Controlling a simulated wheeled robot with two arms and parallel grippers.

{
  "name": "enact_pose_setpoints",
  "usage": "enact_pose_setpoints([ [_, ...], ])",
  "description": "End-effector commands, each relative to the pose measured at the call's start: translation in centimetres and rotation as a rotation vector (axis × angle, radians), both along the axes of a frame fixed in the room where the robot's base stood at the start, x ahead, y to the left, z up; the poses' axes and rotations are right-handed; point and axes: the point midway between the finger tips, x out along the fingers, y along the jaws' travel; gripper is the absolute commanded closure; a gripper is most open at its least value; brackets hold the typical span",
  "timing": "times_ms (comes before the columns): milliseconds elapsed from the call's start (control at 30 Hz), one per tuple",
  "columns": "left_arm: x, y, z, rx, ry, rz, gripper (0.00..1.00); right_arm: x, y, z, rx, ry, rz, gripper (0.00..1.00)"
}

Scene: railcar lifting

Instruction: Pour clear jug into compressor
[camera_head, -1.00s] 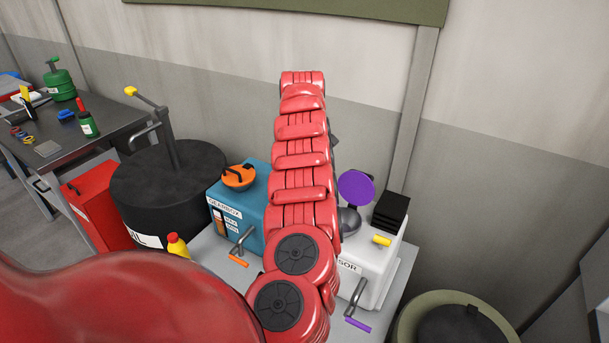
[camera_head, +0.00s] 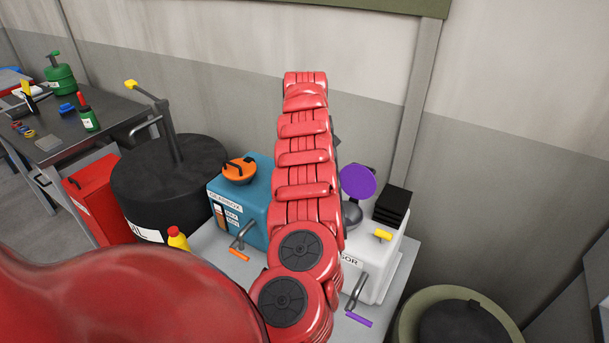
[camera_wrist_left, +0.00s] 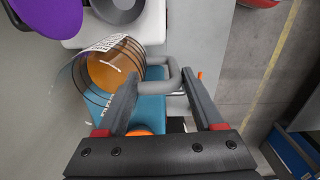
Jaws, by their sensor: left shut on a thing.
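The white compressor (camera_head: 376,271) stands on a grey bench, its round purple lid (camera_head: 358,182) raised over a dark grey filler opening. In the left wrist view the compressor (camera_wrist_left: 149,20) is at the top, with its grey filler opening (camera_wrist_left: 120,8) and purple lid (camera_wrist_left: 48,14). My left gripper (camera_wrist_left: 164,78) is shut on the grey handle of the clear jug (camera_wrist_left: 98,72), which holds amber liquid. The jug is near the compressor's opening; I cannot tell its exact tilt. My red left arm hides the jug and gripper in the head view. My right gripper is out of view.
The blue gearbox (camera_head: 257,209) with an orange cap (camera_head: 239,170) stands left of the compressor. A yellow bottle (camera_head: 178,239), a black drum (camera_head: 165,185) and a red cabinet (camera_head: 94,206) are further left. A green-rimmed barrel (camera_head: 409,306) stands at right.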

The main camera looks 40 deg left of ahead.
Motion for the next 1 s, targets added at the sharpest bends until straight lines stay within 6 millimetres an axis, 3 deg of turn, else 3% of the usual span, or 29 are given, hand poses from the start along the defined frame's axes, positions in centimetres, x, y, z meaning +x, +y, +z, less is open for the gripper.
enact_pose_setpoints([
  [1000, 0.0, 0.0, -2.2, -0.001, 0.001, 0.001, 1.00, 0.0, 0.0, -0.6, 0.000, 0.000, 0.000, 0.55],
])
